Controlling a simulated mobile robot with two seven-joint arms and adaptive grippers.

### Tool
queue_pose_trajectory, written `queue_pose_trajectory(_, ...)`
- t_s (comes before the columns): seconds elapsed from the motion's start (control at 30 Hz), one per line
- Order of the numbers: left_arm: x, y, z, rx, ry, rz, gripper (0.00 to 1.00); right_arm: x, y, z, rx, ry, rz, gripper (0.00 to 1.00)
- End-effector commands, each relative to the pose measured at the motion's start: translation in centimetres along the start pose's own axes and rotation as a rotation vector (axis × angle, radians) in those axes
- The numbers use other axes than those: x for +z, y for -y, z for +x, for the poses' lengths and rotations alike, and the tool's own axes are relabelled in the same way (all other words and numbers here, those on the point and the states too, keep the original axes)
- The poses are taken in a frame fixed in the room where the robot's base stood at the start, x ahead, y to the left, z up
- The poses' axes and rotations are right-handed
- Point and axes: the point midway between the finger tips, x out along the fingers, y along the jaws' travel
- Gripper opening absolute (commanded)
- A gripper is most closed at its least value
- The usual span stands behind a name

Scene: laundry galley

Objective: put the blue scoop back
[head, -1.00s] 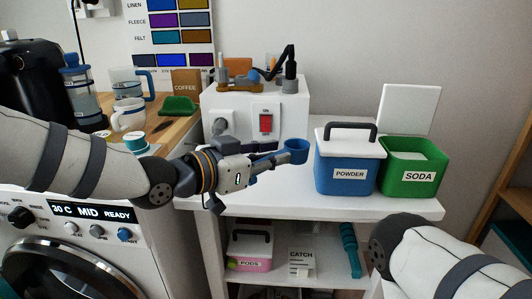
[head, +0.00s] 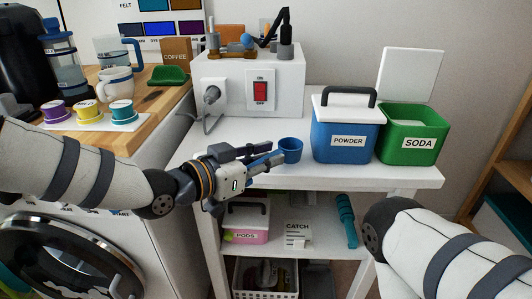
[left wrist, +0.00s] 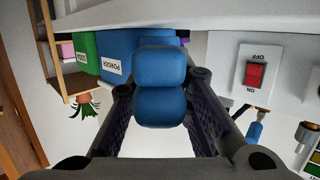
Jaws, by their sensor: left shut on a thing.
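The blue scoop (head: 290,150) is held at the left of the blue POWDER box, its cup toward the box with a gap between. My left gripper (head: 264,160) is shut on its handle, in front of the white shelf's top. In the left wrist view, blue blocks (left wrist: 160,85) fill the space at the fingertips; I cannot separate scoop from pads there. The POWDER box (head: 345,137) has its white lid on. The green SODA bin (head: 410,152) is open, white stuff inside, its lid (head: 410,75) raised behind. My right gripper is out of the head view; only its arm shows.
A white switch box (head: 230,75) with a plug and cord stands behind the scoop. Pods and mugs stand on the wooden counter at left.

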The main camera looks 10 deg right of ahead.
Motion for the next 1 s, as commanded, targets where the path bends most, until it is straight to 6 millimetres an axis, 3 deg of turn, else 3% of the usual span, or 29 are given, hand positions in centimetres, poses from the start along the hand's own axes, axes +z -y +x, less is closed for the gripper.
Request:
queue_pose_trajectory(0.87,1.2,0.0,0.3,0.0,0.0,0.0,0.0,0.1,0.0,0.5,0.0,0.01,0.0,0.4)
queue_pose_trajectory(0.9,1.1,0.0,0.3,0.0,0.0,0.0,0.28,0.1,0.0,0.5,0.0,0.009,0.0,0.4)
queue_pose_trajectory(0.97,1.1,0.0,0.2,0.0,0.0,0.0,0.42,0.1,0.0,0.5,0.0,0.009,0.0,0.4)
queue_pose_trajectory(1.0,1.1,0.0,0.2,0.0,0.0,0.0,0.43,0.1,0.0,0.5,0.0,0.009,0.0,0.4)
